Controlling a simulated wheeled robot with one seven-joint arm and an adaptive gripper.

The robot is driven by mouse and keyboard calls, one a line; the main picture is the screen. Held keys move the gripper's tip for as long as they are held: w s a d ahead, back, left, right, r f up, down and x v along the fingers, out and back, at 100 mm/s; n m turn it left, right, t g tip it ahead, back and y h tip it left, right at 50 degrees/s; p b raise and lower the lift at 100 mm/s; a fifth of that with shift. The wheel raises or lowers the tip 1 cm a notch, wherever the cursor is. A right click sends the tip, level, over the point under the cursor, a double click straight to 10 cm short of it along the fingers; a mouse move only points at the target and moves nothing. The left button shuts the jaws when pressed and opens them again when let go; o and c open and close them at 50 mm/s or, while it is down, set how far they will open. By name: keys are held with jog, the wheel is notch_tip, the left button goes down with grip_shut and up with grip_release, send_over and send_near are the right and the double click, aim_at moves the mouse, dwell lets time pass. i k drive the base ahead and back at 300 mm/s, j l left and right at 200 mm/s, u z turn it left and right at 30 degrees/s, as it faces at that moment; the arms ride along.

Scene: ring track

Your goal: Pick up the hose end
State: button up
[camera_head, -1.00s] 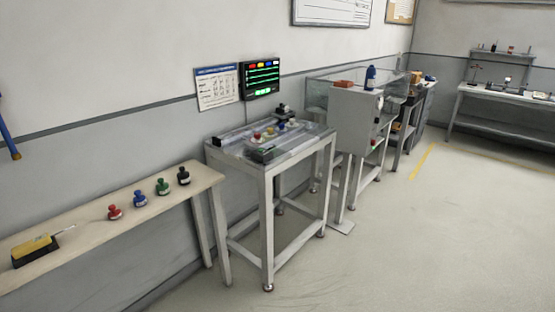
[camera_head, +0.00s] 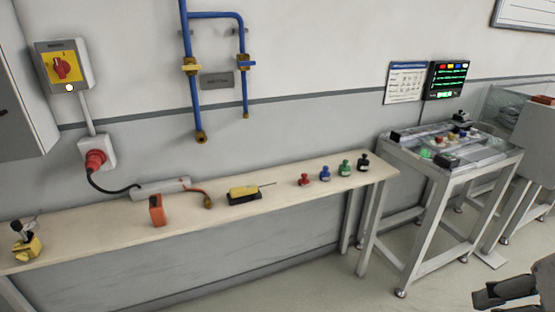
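My gripper (camera_head: 484,297) shows only in part at the lower right corner, dark grey, over the floor. It is well away from the hose end, and I cannot tell its finger opening.
Blue pipes (camera_head: 194,85) with brass valves hang on the wall above the bench (camera_head: 285,200). Several coloured knobs stand to the right of the yellow device. A red plug (camera_head: 95,160) sits in a wall socket. A metal table (camera_head: 450,165) stands at right; floor in front is clear.

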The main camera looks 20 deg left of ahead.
aim_at(207, 200)
jog(key=u, duration=1.15)
jog(key=i+z, duration=0.15)
jog(key=i, duration=0.35)
jog(key=i+j+z, duration=0.15)
jog(key=i, duration=0.35)
jog(key=i+z, duration=0.15)
jog(key=i, duration=0.35)
jog(key=j, duration=0.05)
